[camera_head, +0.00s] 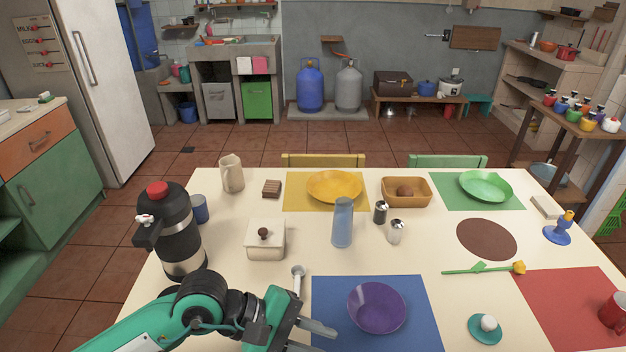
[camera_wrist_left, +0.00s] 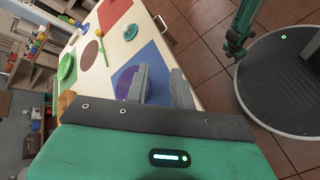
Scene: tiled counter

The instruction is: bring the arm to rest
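My left gripper (camera_head: 318,336) is over the near edge of the table, left of the blue placemat's front part. Its two fingers are apart with nothing between them, and the gap also shows in the left wrist view (camera_wrist_left: 161,88). My left arm comes in from the lower left in the head view, in front of the black flask. Green parts of my own body show at the upper right of the left wrist view, but no right gripper can be made out there.
A purple bowl (camera_head: 377,307) sits on the blue placemat (camera_head: 425,320) just right of the gripper. A spoon (camera_head: 297,278) lies behind it. A black flask (camera_head: 180,235) and a lidded white pot (camera_head: 266,240) stand close to the arm. Tiled floor (camera_wrist_left: 205,50) is clear beside the table.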

